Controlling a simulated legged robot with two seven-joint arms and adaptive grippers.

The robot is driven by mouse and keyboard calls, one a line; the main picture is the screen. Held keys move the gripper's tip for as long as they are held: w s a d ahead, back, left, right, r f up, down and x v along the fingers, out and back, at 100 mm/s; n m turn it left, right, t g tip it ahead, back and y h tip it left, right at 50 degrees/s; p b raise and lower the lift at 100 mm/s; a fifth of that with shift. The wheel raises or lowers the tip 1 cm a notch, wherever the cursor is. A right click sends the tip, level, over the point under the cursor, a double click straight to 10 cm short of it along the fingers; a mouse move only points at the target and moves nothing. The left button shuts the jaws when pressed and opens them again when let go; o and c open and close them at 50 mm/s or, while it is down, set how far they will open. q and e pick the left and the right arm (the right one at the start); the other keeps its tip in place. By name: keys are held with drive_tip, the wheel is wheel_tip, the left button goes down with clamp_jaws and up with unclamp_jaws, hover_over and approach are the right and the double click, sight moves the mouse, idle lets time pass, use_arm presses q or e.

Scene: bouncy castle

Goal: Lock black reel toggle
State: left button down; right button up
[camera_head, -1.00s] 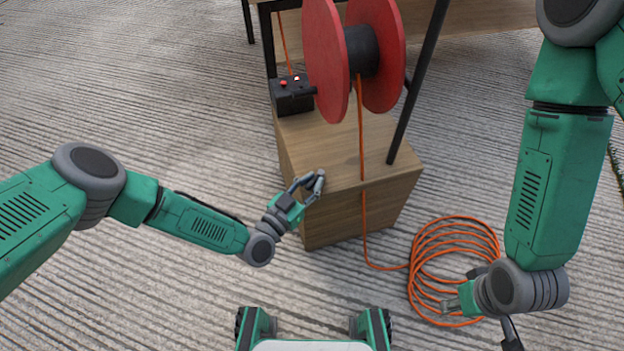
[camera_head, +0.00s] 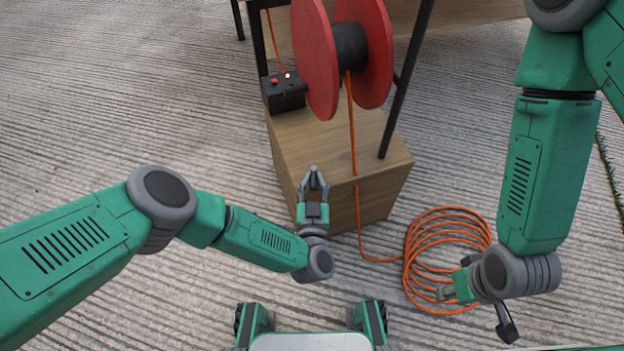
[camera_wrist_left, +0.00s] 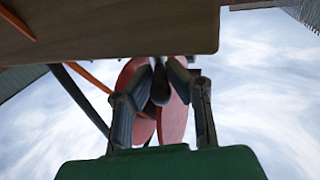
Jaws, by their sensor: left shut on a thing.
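The red reel (camera_head: 316,62) with its black hub (camera_head: 350,48) stands on the wooden box (camera_head: 335,135), orange cable hanging from it. A small black box (camera_head: 283,93) with a red button sits beside the reel; I cannot make out a toggle for certain. My left gripper (camera_head: 314,178) is at the box's near edge, below the reel, fingers nearly together. In the left wrist view the red reel (camera_wrist_left: 174,118) lies behind the fingers (camera_wrist_left: 160,90); a dark shape shows between them, its identity unclear.
The orange cable coil (camera_head: 440,255) lies on the ribbed ground right of the wooden box. A dark slanted post (camera_head: 407,80) rises from the box at the reel's right. The ground left of the box is open.

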use_arm(q)
drive_tip(key=shift+d, duration=0.1)
idle(0.3)
drive_tip(key=c, duration=1.5)
unclamp_jaws()
drive_tip(key=shift+s, duration=0.15)
drive_tip(key=s, duration=0.7)
drive_tip(key=shift+s+f, duration=0.1)
